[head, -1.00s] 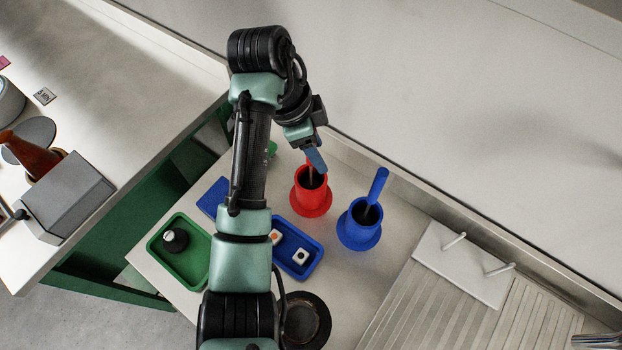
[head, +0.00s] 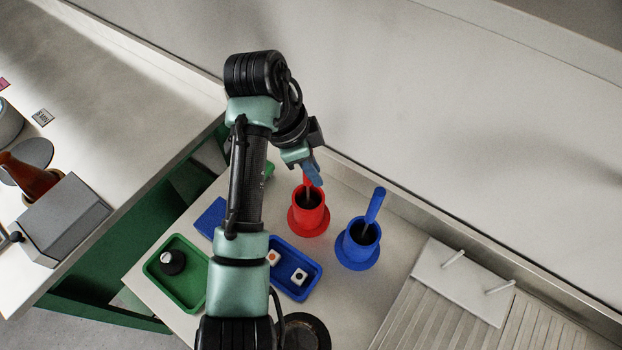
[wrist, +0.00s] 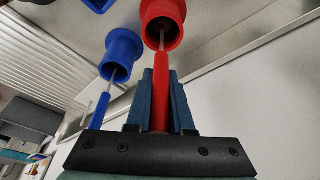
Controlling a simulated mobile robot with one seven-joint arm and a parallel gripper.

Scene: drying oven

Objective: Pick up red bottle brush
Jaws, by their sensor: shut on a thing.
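The red bottle brush (wrist: 161,88) is held by its red handle between the fingers of my gripper (wrist: 161,100), which is shut on it. Its thin stem runs into the red holder (wrist: 163,12) in the wrist view, and the brush's lower end is hidden inside. In the head view my gripper (head: 313,176) is just above the red holder (head: 308,217), with a bit of the red handle (head: 307,181) showing beside the blue fingers. The red holder stands upright on the bench.
A blue holder (head: 347,249) with a blue brush (head: 375,205) stands right of the red one. A blue tray (head: 311,285) with small blocks and a green tray (head: 190,296) lie left. A white rack (head: 465,285) stands right; a wall is behind.

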